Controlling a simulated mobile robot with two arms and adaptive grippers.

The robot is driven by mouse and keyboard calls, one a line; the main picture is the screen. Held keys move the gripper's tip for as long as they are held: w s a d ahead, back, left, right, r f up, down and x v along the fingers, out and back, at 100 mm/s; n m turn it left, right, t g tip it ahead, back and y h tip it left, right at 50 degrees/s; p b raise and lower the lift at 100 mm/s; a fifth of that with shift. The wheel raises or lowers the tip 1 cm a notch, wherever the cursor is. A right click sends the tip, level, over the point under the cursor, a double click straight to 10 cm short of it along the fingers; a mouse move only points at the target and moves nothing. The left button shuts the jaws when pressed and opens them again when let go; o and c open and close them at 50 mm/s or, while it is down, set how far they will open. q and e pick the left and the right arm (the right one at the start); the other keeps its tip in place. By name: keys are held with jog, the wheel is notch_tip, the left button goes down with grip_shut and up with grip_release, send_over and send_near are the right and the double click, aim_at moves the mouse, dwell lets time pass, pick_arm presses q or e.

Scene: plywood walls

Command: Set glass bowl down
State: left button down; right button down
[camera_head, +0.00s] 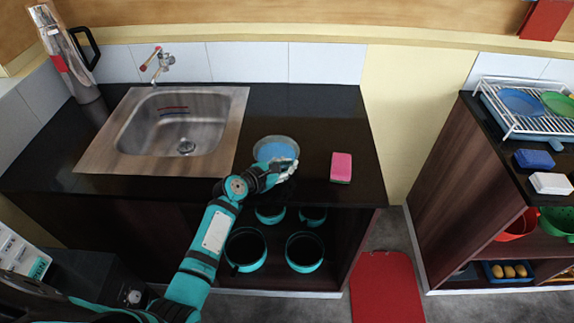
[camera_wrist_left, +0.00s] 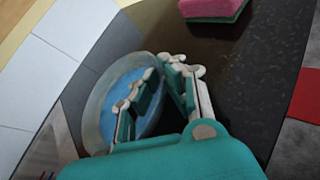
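The glass bowl (camera_head: 275,148) is clear with a blue inside and is at the counter's front middle, right of the sink. It also shows in the left wrist view (camera_wrist_left: 96,105). My left gripper (camera_head: 284,168) is at the bowl's near right rim. In the left wrist view its fingers (camera_wrist_left: 160,68) converge on the rim, one inside the bowl and one outside, shut on it. The bowl looks roughly level; I cannot tell if its base touches the dark countertop (camera_head: 320,120). The fingers hide part of the rim. My right gripper is not in view.
A pink sponge (camera_head: 341,167) lies right of the bowl and shows in the wrist view (camera_wrist_left: 212,8). The metal sink (camera_head: 178,125) is to the left. Several pots (camera_head: 246,249) stand on the shelf below. A dish rack (camera_head: 530,110) is on the right counter. Countertop behind the bowl is clear.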

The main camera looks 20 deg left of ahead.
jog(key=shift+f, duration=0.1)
pick_arm(q)
jog(key=c, duration=1.5)
grip_release()
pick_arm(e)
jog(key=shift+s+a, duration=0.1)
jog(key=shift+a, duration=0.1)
pick_arm(q)
jog(key=shift+s+r, duration=0.1)
jog(key=shift+s, duration=0.15)
jog(key=v, duration=1)
jog(key=shift+s+a, duration=0.15)
jog(key=shift+s, duration=0.15)
jog(key=shift+s+a+r, duration=0.2)
jog(key=shift+s+r, duration=0.1)
jog(key=shift+s, duration=0.1)
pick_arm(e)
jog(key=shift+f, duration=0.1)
